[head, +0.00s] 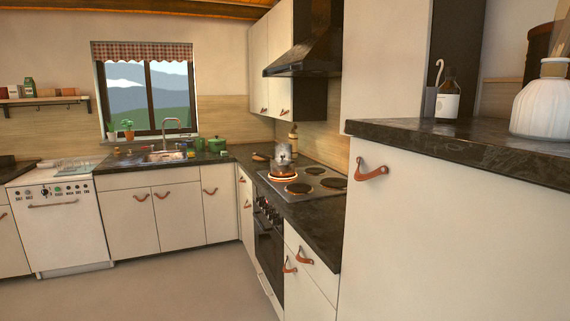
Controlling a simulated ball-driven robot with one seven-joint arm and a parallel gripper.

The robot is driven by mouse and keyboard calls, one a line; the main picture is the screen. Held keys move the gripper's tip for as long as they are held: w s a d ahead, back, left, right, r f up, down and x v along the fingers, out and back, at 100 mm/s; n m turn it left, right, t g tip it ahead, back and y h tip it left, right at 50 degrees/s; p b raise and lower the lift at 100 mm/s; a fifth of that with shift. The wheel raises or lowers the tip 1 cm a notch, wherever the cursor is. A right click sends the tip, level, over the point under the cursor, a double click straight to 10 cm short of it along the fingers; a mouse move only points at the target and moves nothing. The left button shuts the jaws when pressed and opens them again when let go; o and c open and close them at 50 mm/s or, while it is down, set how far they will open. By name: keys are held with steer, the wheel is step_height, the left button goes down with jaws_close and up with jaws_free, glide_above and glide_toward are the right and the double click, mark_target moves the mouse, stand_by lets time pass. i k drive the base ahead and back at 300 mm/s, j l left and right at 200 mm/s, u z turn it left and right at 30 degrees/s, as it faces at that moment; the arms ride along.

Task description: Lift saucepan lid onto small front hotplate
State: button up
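The hob (322,193) is set into the dark worktop on the right-hand run, under the black hood. Bare dark hotplates show on it: one at the near left (298,188), one at the near right (334,183) and one farther back (314,170). A shiny kettle or pot (283,158) stands at the hob's far left, with an orange-brown rim around its base. I cannot make out a separate saucepan lid. A green pot (216,145) stands near the sink. My gripper is not in view.
A tall cream cabinet with a dark top (450,138) fills the near right and carries a bottle (448,100) and a white ribbed vase (541,105). The oven (268,240) is below the hob. Open floor (150,290) lies ahead and left.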

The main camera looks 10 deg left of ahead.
mark_target(273, 162)
steer(key=i+j+u, duration=0.75)
steer(key=i, duration=0.15)
steer(key=i+j+u, duration=0.1)
steer(key=i+u, duration=0.3)
steer(key=i+j+u, duration=0.15)
steer(key=i, duration=1.75)
steer(key=i+z, duration=0.4)
steer(key=i+j+z, duration=0.25)
steer(key=z, duration=0.15)
steer(key=i+j+z, duration=0.3)
steer(key=i+z, duration=0.15)
steer(key=i+j+z, duration=0.4)
steer(key=k, duration=0.1)
